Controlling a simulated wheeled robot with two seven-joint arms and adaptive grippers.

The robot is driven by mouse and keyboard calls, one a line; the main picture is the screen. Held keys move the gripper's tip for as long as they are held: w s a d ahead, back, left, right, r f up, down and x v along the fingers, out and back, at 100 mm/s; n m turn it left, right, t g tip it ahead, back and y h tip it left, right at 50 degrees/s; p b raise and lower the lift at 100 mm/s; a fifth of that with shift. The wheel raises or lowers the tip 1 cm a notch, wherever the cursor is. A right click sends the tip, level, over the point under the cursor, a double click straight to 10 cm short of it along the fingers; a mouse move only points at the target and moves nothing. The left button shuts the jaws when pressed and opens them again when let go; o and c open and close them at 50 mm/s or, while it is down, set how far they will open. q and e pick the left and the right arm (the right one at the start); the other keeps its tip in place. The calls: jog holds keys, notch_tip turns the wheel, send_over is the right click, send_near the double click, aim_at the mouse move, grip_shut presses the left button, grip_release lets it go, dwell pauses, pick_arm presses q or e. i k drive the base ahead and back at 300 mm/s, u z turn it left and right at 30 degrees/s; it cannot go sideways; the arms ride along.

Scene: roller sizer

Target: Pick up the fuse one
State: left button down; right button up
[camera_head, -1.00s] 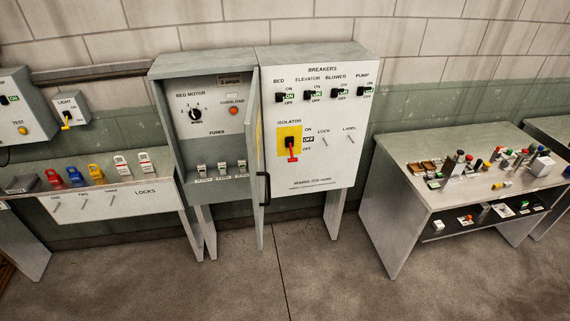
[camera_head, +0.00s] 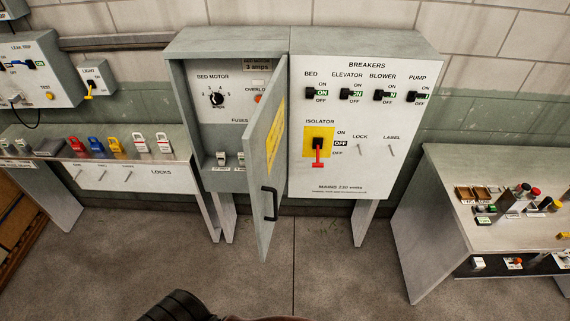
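The fuses sit in a row low inside the open left cabinet (camera_head: 182,120), under the word FUSES. The leftmost fuse (camera_head: 221,159) and a second fuse (camera_head: 241,158) are visible, small and pale with dark parts. Their labels are too small to read, so I cannot tell by number which is fuse one. The grey cabinet door (camera_head: 262,175), with a black handle (camera_head: 270,203), stands partly open and hides the right part of the row. Neither of my grippers can be made out. A dark ribbed shape at the bottom edge seems to be part of me.
The breaker panel (camera_head: 350,175) with a red isolator lever (camera_head: 318,152) is right of the door. A lock shelf (camera_head: 130,180) with coloured padlocks is at left. A table (camera_head: 480,235) with small parts is at right. The floor (camera_head: 310,265) before the cabinet is clear.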

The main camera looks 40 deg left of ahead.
aim_at(221, 156)
jog(key=u, duration=0.45)
jog(key=i, duration=0.6)
jog(key=u, duration=0.9)
jog(key=i, duration=0.3)
jog(key=u, duration=0.4)
